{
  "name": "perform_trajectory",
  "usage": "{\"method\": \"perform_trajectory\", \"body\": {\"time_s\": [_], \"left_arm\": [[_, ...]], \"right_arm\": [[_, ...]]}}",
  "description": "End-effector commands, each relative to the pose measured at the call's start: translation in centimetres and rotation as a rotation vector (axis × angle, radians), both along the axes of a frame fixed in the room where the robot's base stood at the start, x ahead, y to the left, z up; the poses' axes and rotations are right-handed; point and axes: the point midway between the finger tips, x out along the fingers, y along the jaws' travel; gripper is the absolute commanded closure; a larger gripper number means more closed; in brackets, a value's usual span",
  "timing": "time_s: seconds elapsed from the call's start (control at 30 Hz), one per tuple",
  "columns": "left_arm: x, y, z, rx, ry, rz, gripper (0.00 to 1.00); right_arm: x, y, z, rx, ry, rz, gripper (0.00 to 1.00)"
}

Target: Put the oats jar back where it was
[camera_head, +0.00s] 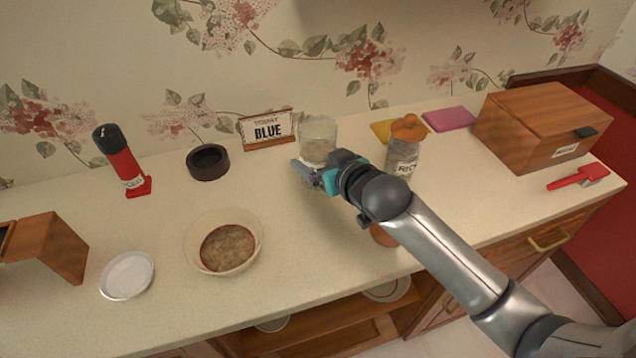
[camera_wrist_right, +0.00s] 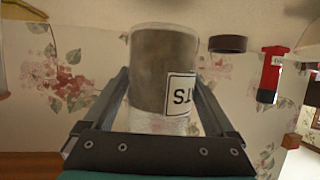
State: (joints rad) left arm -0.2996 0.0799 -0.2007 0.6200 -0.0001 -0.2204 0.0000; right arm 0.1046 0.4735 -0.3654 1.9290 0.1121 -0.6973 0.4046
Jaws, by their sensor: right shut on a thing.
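The oats jar (camera_head: 318,138) is clear glass, partly filled with pale brown contents, and stands out near the wall right of the sign. It looks upright and has no lid on it. In the right wrist view the jar (camera_wrist_right: 163,70) shows upside down between the fingers, with part of its label reading "TS". My right gripper (camera_head: 307,172) is shut on the jar's sides. Whether the jar's base touches the counter I cannot tell. An orange-brown round piece (camera_head: 383,236) lies on the counter, partly hidden by my right arm. My left gripper is not in view.
A lidded jar (camera_head: 403,155) stands right of the oats jar. Yellow (camera_head: 382,132) and pink (camera_head: 449,119) mats lie by the wall. A "BLUE" sign (camera_head: 267,130), dark ring (camera_head: 208,163), red bottle (camera_head: 122,162), bowl (camera_head: 249,252), white plate (camera_head: 127,276) and wooden box (camera_head: 530,125) surround it.

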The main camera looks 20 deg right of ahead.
Motion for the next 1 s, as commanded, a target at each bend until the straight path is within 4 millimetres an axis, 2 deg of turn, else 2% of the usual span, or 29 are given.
{"method": "perform_trajectory", "body": {"time_s": [0.2, 0.47, 0.9, 0.93, 1.0], "left_arm": [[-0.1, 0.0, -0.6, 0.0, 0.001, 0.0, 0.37], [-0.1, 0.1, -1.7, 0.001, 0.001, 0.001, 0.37], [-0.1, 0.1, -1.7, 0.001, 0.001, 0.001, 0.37], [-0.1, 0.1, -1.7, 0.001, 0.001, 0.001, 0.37], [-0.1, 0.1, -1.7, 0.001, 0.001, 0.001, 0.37]], "right_arm": [[0.1, 0.0, -1.6, 0.002, -0.007, 0.0, 1.0], [0.1, 0.0, -5.2, 0.001, -0.005, 0.0, 1.0], [0.1, 0.0, -5.8, 0.002, -0.007, 0.0, 1.0], [0.0, 0.0, -6.0, 0.001, -0.001, -0.001, 0.08], [0.0, 0.0, -6.0, 0.0, -0.001, -0.001, 0.01]]}}
